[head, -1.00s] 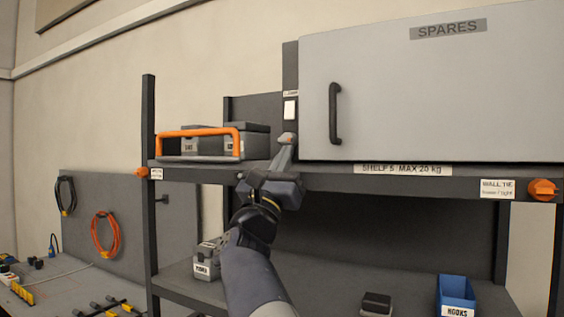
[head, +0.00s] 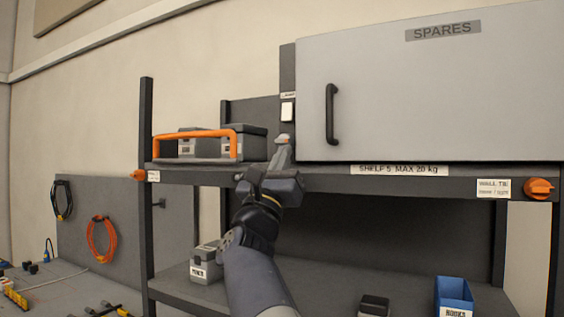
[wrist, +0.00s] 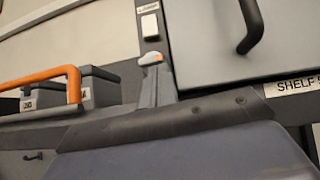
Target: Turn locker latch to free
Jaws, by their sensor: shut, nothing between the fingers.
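The pale grey locker (head: 420,95) marked SPARES stands on the shelf, its door closed, with a dark bar handle (head: 331,114). On the dark post at its left is a small white plate (head: 287,111), which looks like the latch, under a label too small to read. It also shows in the wrist view (wrist: 150,25). I cannot tell its setting. My gripper (head: 282,141) is shut and empty, pointing up just below the plate and apart from it in the picture. Its fingertips show in the wrist view (wrist: 152,60). Their depth to the post is unclear.
An orange rail (head: 197,133) fronts grey boxes on the shelf at left. The shelf edge (head: 330,184) runs behind my wrist. Orange knobs sit on the left (head: 137,175) and right (head: 538,188) uprights. A blue bin (head: 454,292) is on the lower shelf.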

